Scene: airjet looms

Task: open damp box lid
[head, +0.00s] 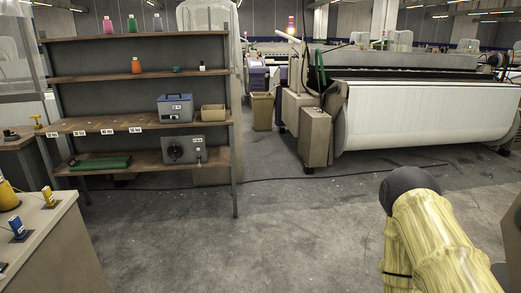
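My arm, in a yellow sleeve with a dark rounded joint, shows at the lower right. My gripper is not in view.
A small tan bin (213,113) sits right of the blue-handled box. Bottles stand on the upper shelves and a green item (100,163) lies low. A counter (40,235) stands at lower left, a loom (425,112) at right. The floor (250,225) between is clear, crossed by a cable.

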